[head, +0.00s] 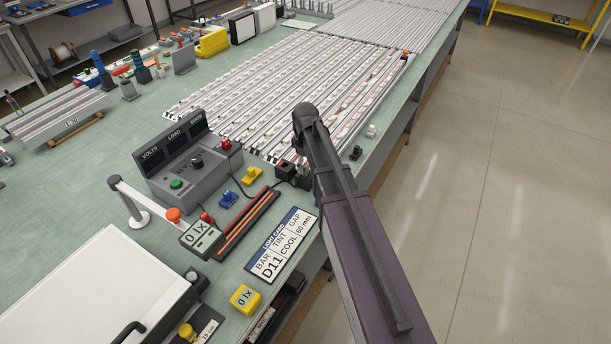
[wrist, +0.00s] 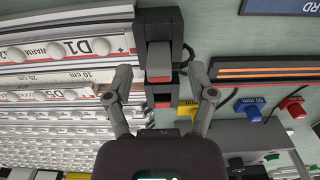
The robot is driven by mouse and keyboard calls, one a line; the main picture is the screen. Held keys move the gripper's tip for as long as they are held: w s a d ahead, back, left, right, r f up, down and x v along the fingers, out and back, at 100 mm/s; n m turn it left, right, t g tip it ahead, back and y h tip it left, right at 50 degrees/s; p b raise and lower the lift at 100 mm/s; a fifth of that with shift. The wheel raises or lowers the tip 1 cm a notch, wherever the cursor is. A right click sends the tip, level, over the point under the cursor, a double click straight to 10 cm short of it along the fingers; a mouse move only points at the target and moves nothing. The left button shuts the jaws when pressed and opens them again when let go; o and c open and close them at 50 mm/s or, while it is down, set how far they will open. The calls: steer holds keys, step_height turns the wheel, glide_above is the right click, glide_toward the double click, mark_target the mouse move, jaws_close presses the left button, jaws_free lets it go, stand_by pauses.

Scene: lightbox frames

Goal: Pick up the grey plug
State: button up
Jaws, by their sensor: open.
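A grey piece with a red band (wrist: 159,58), which looks like the grey plug, sits against a dark block (wrist: 158,20) in the wrist view. A second black part with a red mark (wrist: 162,93) lies just below it, between my fingers. My gripper (wrist: 163,80) is open, with one finger on each side of these parts and nothing clearly held. In the head view my arm comes from the lower right and hides most of the gripper. Dark blocks (head: 286,169) show just left of the arm at the bench edge; the grey plug cannot be told apart there.
Light bars (head: 300,85) fill the bench behind. A grey meter box (head: 185,160), a tray of dark and orange strips (head: 235,222) and a label card (head: 283,245) lie left of my arm. Small blue (head: 228,199) and yellow (head: 251,176) plugs lie near. A black cable runs beside the blocks.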

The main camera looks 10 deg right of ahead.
steer(key=shift+f+b, duration=1)
steer(key=shift+f, duration=0.3)
jaws_close()
